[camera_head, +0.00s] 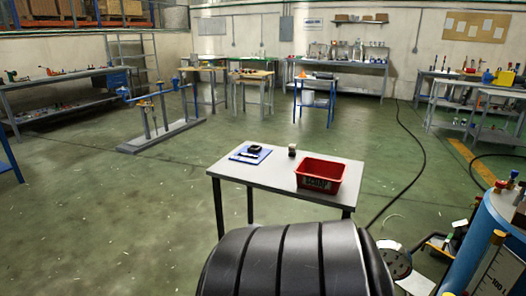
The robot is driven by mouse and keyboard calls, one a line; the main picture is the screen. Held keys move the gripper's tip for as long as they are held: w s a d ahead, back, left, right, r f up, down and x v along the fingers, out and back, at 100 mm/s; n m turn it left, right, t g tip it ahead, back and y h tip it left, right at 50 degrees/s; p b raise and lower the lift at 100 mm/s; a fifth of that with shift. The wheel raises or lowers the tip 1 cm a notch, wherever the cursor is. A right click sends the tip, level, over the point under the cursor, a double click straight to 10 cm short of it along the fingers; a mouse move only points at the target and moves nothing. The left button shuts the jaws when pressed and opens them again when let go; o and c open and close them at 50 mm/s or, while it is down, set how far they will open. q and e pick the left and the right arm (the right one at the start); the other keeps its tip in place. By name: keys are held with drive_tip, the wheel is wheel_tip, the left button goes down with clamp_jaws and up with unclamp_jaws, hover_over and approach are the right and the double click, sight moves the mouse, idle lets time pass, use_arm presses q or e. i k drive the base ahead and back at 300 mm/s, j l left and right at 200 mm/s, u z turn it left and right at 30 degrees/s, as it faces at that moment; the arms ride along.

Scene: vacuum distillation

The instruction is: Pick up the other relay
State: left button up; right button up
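A small grey table (270,177) stands ahead of me. A small dark block-like object with a lighter top (292,149) stands on it near the far edge, and it may be a relay. A blue mat (240,157) lies to its left, with a black item (254,149) and a small pale item on it. These are too small for me to tell whether either is a relay. A red bin (321,174) with a label sits at the table's right; its contents are not clear. Neither of my grippers is in view.
A blue tank with a scale (486,245) and a round gauge (394,260) stand at the lower right. A dark hose (421,150) runs along the floor right of the table. Workbenches line the back and sides. The floor left of the table is open.

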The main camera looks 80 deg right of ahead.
sight(291, 147)
drive_tip(key=z, duration=2.9)
drive_tip(key=i+j+u, duration=0.6)
drive_tip(key=i+j, duration=0.15)
drive_tip(key=i+j+u, duration=0.35)
drive_tip(key=i+u, duration=0.3)
drive_tip(key=i, duration=0.25)
drive_tip(key=i+u, duration=0.3)
drive_tip(key=i, duration=0.2)
drive_tip(key=i+z, duration=0.4)
drive_tip(key=i+j+z, duration=0.2)
drive_tip(key=i+z, duration=0.15)
drive_tip(key=i+j+z, duration=0.4)
drive_tip(key=i+z, duration=0.15)
drive_tip(key=z, duration=0.3)
drive_tip(key=i+z, duration=0.2)
drive_tip(key=z, duration=0.2)
drive_tip(key=i+j+z, duration=0.15)
drive_tip(key=z, duration=0.3)
drive_tip(key=i+j+z, duration=0.15)
drive_tip(key=z, duration=0.3)
drive_tip(key=i+j+z, duration=0.1)
drive_tip(key=z, duration=0.35)
drive_tip(key=i+j+z, duration=0.15)
drive_tip(key=z, duration=0.25)
drive_tip(key=j+z, duration=0.25)
drive_tip(key=z, duration=0.2)
drive_tip(key=i+j+z, duration=0.1)
drive_tip(key=z, duration=0.35)
drive_tip(key=j, duration=0.1)
